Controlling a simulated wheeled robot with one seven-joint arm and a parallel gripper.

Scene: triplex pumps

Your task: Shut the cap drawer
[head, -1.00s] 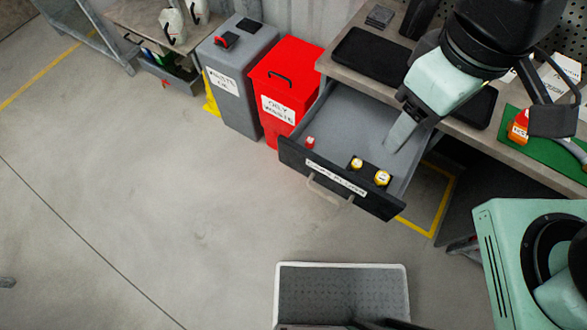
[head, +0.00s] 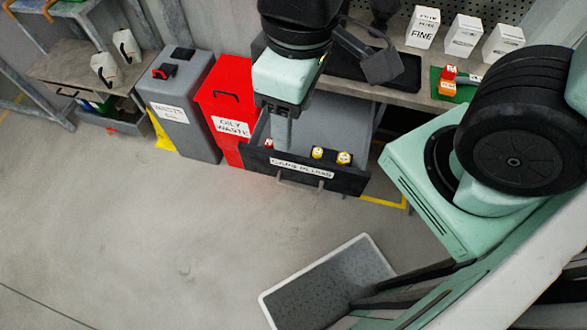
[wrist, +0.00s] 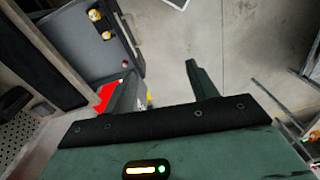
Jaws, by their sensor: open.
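The cap drawer (head: 348,184) stands pulled out under the bench, with a black front, a white label and a bar handle (head: 300,184). Two yellow caps (head: 317,153) (head: 344,158) and a small red piece (head: 268,143) are in it behind the front. My gripper (head: 283,145) is open and empty, and appears over the drawer's left part in the head view; its height there is unclear. In the wrist view the drawer (wrist: 72,58) lies upper left of my open fingers (wrist: 160,72), with floor between them.
A red oily waste bin (head: 222,95) stands close left of the drawer, with a grey waste bin (head: 180,100) beyond. A grey white-rimmed tray (head: 325,285) is on the floor in front. Floor before the drawer is clear.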

